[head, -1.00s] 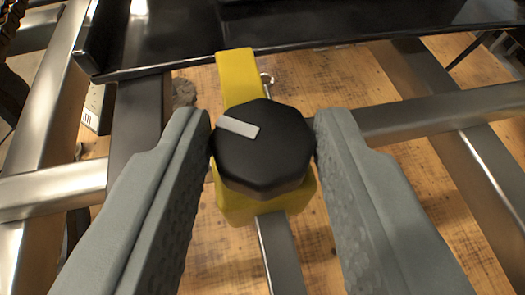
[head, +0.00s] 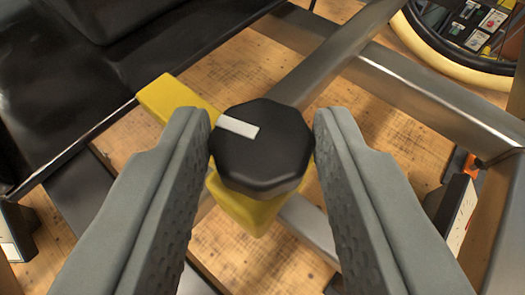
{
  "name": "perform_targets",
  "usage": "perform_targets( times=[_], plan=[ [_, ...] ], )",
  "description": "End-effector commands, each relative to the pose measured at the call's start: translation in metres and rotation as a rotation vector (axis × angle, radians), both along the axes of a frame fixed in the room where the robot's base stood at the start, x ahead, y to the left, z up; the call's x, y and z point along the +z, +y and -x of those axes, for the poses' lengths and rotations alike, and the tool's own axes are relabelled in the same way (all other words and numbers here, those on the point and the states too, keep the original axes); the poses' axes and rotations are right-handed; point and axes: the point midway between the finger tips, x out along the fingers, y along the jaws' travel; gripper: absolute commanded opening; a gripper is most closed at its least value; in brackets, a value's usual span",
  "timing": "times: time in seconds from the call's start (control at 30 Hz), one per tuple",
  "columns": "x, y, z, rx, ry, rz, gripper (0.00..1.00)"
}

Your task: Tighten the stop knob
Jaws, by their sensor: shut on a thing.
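The stop knob (head: 262,150) is black and many-sided, with a white mark on its upper left. It sits on a yellow bracket (head: 165,97) that runs from upper left to below the knob. My gripper (head: 262,142) is shut on the knob, one grey finger touching each side. The lower part of the bracket and the bar under it are partly hidden by the knob and the fingers.
Steel frame tubes (head: 420,90) cross behind and to the right of the knob. A black panel (head: 100,70) lies at the upper left. A wheel (head: 470,40) shows at the top right. Wooden boards (head: 245,70) lie below.

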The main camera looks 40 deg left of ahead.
Motion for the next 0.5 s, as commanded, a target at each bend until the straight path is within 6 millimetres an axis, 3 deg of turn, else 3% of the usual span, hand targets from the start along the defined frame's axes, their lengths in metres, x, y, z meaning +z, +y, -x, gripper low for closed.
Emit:
perform_targets(
  times=[0.5],
  plan=[
    [0.0004,0.0003,0.0004,-0.040,0.000,0.000,0.11]
  ],
)
